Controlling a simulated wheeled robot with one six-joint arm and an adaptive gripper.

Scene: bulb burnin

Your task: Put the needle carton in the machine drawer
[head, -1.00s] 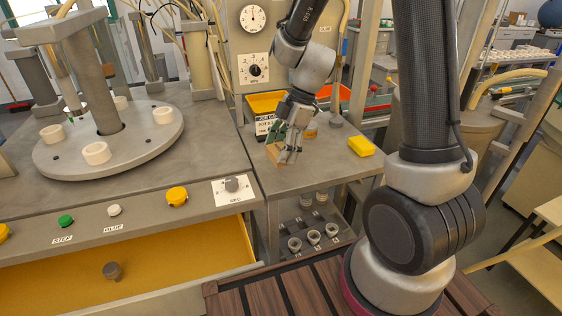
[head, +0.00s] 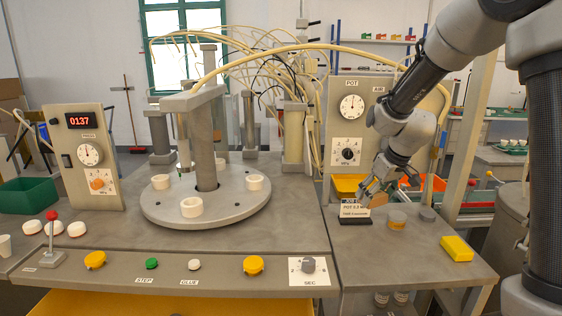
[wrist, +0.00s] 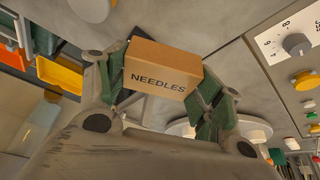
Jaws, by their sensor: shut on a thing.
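The needle carton (wrist: 165,68) is a small brown cardboard box marked NEEDLES. In the wrist view it sits between the green finger pads of my gripper (wrist: 163,90), which is shut on it. In the head view my gripper (head: 377,188) is above the side table, by the yellow bin and the pot label, with the carton mostly hidden there. The machine drawer (head: 170,303) shows only as a yellow strip at the bottom edge, under the machine's front panel, to the left of my gripper; it appears pulled open. Its inside is largely out of view.
The side table (head: 420,268) holds a black label stand (head: 355,215), a small amber jar (head: 397,220) and a yellow block (head: 456,249). The machine's round turntable (head: 240,212) with white rings stands left. The front panel (head: 210,272) carries buttons and a SEC knob (head: 308,265).

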